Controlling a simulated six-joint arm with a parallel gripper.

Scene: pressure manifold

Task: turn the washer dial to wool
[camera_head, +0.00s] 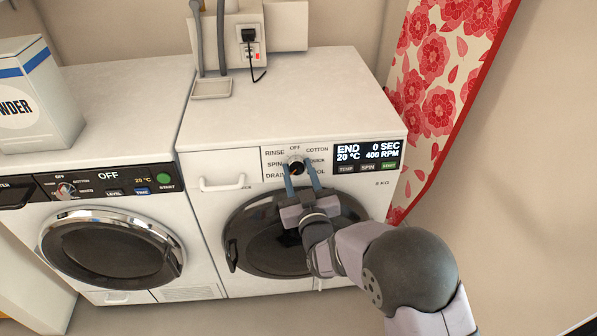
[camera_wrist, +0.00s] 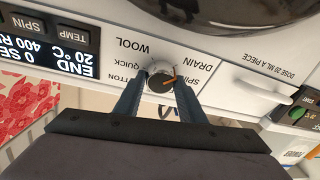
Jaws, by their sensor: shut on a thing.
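The washer dial (camera_head: 295,165) is a small round knob on the front panel of the right-hand washer (camera_head: 290,100). Labels around it read RINSE, OFF, COTTON, SPIN, QUICK and DRAIN, and WOOL (camera_wrist: 133,45) shows in the wrist view. My gripper (camera_head: 300,170) reaches up to the panel with a blue finger on each side of the dial. It is shut on the dial; the wrist view shows the gripper (camera_wrist: 160,85) too.
The display (camera_head: 367,151) reads END, 0 SEC, 20 °C, 400 RPM, with buttons below. A drawer handle (camera_head: 222,184) is left of the dial; the round door (camera_head: 262,245) is below. A second machine (camera_head: 110,235) with a powder box (camera_head: 40,95) stands left.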

